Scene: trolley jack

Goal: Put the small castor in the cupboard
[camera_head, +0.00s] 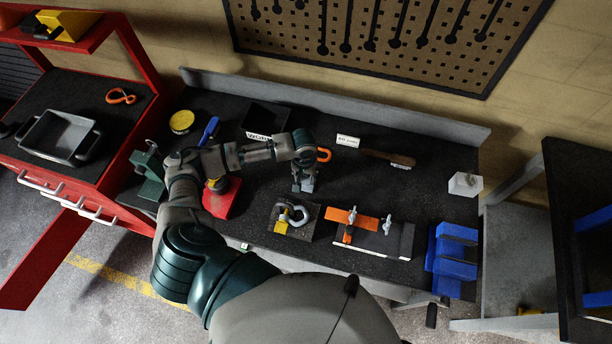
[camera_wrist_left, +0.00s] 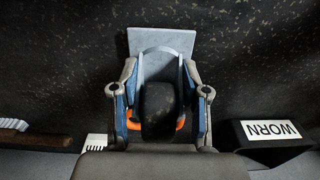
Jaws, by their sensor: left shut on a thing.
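My left gripper (camera_head: 304,178) is over the middle of the black workbench. In the left wrist view, its fingers (camera_wrist_left: 160,108) are shut on the small castor, with one finger on each side. The castor has a black wheel (camera_wrist_left: 158,108), a grey fork and a flat grey plate (camera_wrist_left: 161,41) that points to the top of that view. In the head view, part of the castor's grey plate (camera_head: 308,185) shows below the fingers. I cannot tell if it touches the bench. No cupboard is clearly identifiable. My right gripper is not in view.
A shackle on a block (camera_head: 292,218), an orange-clamped plate (camera_head: 376,240) and blue blocks (camera_head: 453,258) line the front edge. A black WORN tray (camera_head: 266,117) is behind. A dark unit (camera_head: 572,165) stands at the right.

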